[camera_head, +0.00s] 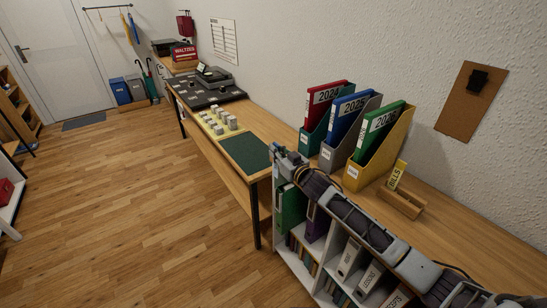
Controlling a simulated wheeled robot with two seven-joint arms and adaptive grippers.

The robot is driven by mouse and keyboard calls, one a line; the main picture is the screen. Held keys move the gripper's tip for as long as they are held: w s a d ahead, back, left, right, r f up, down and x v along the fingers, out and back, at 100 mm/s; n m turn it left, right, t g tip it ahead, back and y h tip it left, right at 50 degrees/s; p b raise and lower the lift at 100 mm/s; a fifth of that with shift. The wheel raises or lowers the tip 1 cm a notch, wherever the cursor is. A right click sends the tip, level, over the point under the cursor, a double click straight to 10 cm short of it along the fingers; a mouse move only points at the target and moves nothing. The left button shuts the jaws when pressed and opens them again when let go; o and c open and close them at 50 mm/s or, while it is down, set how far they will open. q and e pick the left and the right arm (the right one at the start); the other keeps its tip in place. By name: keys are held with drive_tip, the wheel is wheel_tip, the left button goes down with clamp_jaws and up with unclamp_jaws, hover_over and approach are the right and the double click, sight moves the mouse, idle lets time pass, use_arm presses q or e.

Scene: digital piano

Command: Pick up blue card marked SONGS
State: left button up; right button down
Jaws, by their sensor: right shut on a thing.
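My right arm reaches in from the lower right, over the white shelf unit. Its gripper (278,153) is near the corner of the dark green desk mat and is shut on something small. A bit of blue shows at the fingertips, which fits the blue card, but it is too small to read any lettering. The wooden card holder (402,203) stands on the shelf top at the right, with a yellow card (398,175) upright in it. No other blue card shows there. My left gripper is not in view.
Red, blue and green binders stand in file boxes (369,164) behind my right arm. A long wooden desk holds the green mat (245,152), a yellow tray of pale blocks (213,121) and dark equipment (206,93). The wooden floor (125,185) at left is clear.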

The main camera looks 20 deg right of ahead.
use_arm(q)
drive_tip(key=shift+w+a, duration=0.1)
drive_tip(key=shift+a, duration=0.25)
use_arm(e)
drive_tip(key=shift+w+d+f, duration=0.5)
drive_tip(key=shift+f, duration=0.3)
drive_tip(key=shift+w+d+f, duration=0.45)
drive_tip(key=shift+f, duration=0.3)
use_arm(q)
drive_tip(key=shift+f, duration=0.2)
use_arm(e)
drive_tip(key=shift+f, duration=0.2)
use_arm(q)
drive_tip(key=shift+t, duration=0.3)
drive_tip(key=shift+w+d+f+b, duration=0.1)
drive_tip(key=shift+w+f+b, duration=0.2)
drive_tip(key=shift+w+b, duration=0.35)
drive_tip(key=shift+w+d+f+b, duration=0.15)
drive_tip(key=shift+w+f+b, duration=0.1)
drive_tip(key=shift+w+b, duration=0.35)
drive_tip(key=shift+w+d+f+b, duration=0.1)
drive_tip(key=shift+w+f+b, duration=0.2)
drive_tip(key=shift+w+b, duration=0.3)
use_arm(e)
drive_tip(key=shift+f, duration=1.3)
